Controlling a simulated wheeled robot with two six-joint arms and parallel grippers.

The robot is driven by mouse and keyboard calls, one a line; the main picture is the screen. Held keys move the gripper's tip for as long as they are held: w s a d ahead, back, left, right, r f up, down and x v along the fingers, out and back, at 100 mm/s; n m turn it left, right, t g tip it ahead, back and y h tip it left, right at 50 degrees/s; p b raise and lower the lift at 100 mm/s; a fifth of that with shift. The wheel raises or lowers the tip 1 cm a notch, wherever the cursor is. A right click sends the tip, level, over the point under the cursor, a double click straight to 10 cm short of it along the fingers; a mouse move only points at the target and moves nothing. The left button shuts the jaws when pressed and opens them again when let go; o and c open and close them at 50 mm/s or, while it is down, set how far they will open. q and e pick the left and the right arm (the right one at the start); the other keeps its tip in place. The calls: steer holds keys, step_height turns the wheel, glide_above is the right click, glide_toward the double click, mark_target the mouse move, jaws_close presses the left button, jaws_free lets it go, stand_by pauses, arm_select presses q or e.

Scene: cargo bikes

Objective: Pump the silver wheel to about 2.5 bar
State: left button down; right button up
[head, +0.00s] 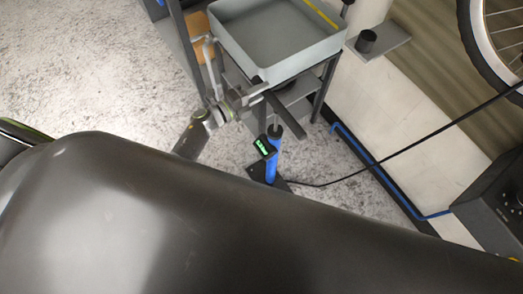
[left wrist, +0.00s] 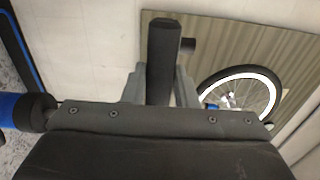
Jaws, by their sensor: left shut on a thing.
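The floor pump has a blue barrel (head: 272,165) standing upright on a dark base, with a lit green gauge (head: 263,147) whose figures are too small to read. My left gripper (head: 246,100) is shut on the pump's black handle bar (head: 285,114), which is raised above the barrel. In the left wrist view the handle (left wrist: 162,62) stands between the fingers, and the barrel (left wrist: 25,110) shows at the left edge. A wheel with a pale silver rim (head: 480,40) is at the upper right; it also shows in the left wrist view (left wrist: 272,92). My right gripper is out of view.
A grey tray (head: 222,38) on a dark stand is just behind the gripper. A black hose (head: 420,141) runs from the pump base up toward the wheel. A dark box (head: 490,205) is at the right. Speckled floor (head: 110,60) is clear at left.

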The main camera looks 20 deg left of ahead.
arm_select(q)
step_height(320, 180, down, 11)
steer(key=b, duration=0.8)
steer(key=shift+s+r, duration=0.15)
steer(key=c, duration=0.8)
jaws_free()
steer(key=shift+r, duration=0.4)
steer(key=p+v, duration=0.1)
steer(key=v, duration=0.7)
steer(key=shift+s+a, duration=0.25)
steer(key=shift+a, duration=0.1)
